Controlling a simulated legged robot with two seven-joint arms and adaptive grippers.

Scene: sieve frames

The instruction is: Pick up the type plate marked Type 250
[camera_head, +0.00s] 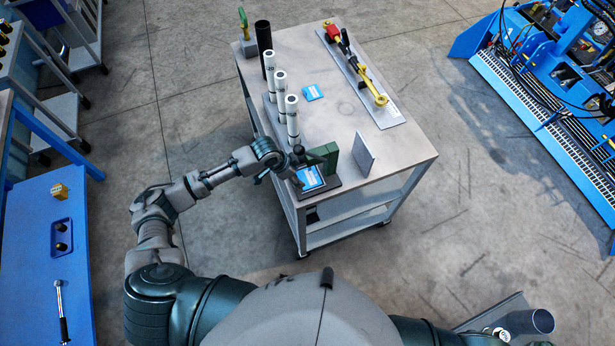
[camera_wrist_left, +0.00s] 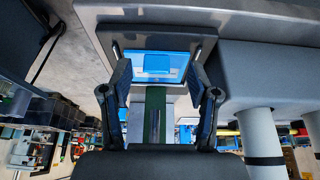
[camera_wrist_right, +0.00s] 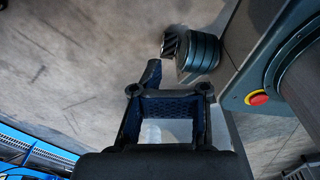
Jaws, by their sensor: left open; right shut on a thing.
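A blue plate with a pale label (camera_head: 310,177) lies in a dark holder at the near left corner of the cart top; its marking is too small to read. It shows in the left wrist view (camera_wrist_left: 172,67), in front of my left gripper (camera_wrist_left: 160,85). That gripper's fingers are apart, one towards each side of the plate, with nothing visibly held. In the head view my left gripper (camera_head: 302,160) is at the holder. A second blue plate (camera_head: 312,92) lies flat farther back. My right gripper (camera_wrist_right: 167,105) is shut on a pale grey thing (camera_wrist_right: 165,131), mostly hidden.
White cylinders (camera_head: 292,115) stand in a row left on the cart (camera_head: 400,150). A green block (camera_head: 331,157) and an upright grey plate (camera_head: 364,155) stand right of the holder. A tray with yellow-and-red tools (camera_head: 362,75) lies at the right. A blue bench (camera_head: 40,250) is far left.

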